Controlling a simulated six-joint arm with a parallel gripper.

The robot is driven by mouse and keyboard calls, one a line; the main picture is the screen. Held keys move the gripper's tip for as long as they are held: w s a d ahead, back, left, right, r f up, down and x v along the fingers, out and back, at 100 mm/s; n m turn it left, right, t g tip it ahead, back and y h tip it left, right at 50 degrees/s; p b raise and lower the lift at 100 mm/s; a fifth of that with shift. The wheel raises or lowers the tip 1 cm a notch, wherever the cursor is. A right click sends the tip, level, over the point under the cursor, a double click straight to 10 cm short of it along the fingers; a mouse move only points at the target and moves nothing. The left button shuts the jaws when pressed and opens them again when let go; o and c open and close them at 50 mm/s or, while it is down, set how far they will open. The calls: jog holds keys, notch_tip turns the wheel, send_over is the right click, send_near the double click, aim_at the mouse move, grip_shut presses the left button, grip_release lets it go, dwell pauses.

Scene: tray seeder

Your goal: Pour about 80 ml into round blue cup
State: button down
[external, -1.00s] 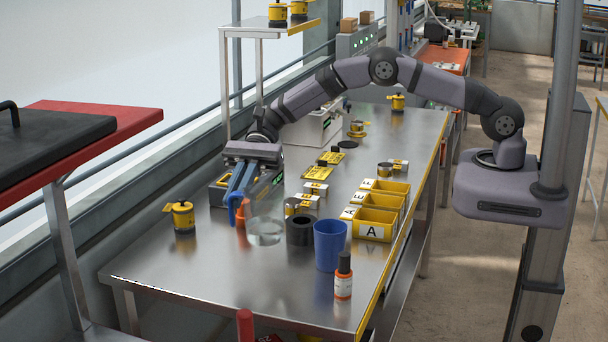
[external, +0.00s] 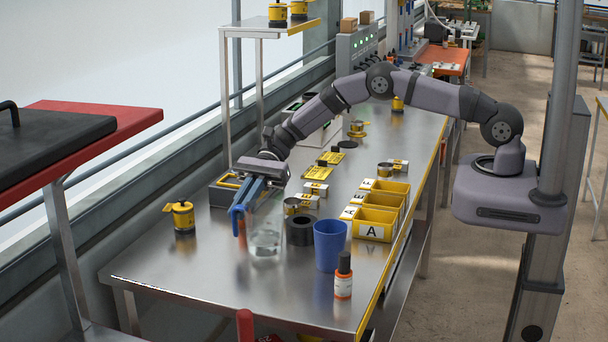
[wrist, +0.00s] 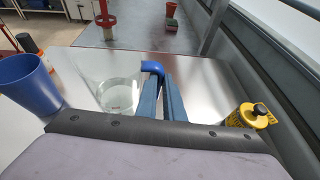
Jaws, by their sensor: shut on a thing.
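My gripper (external: 246,198) is shut on the blue handle of a clear jug (external: 266,222). The jug holds some clear liquid in its lower part and looks about upright. In the wrist view the gripper fingers (wrist: 168,98) close on the handle, with the jug (wrist: 118,88) just left of them. I cannot tell whether the jug's base touches the table. The round blue cup (external: 330,246) stands upright to the right of the jug, apart from it. It also shows at the left of the wrist view (wrist: 30,82); its inside bottom is hidden.
A yellow canister (external: 183,217) is at left. The table's front left is clear.

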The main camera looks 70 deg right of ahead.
jog(key=shift+r, duration=0.25)
jog(key=shift+s+d+r+n+t+y+p, duration=0.1)
jog(key=shift+s+r+n+t+y+p, duration=0.2)
jog(key=shift+s+r+n+t+p, duration=0.9)
jog(key=shift+s+d+r+n+t+y+p, duration=0.1)
jog(key=shift+s+r+n+t+y+p, duration=0.25)
jog(key=shift+s+r+n+p, duration=1.65)
jog(key=shift+s+r+n+t+y+p, duration=0.25)
jog(key=shift+s+r+n+t+p, duration=0.65)
jog(key=shift+s+r, duration=1.4)
jog(key=shift+s+r+n+b, duration=0.2)
jog(key=shift+r+n+b, duration=0.05)
jog(key=shift+n+b, duration=0.15)
jog(key=shift+s+r+n+t+y, duration=0.15)
jog(key=shift+s+r+n+y, duration=0.15)
jog(key=shift+s+n, duration=0.2)
jog(key=shift+s+r+n+t+y, duration=0.1)
jog(key=shift+s+r+n+y, duration=0.15)
jog(key=shift+s+n, duration=0.2)
jog(key=shift+r, duration=0.1)
jog(key=w+m, duration=0.1)
jog(key=w+f+m+g+h, duration=0.1)
jog(key=m, duration=0.1)
jog(key=w+f+m+p, duration=0.1)
jog(key=w, duration=0.1)
jog(key=shift+w+f+h, duration=0.1)
jog(key=shift+h, duration=0.25)
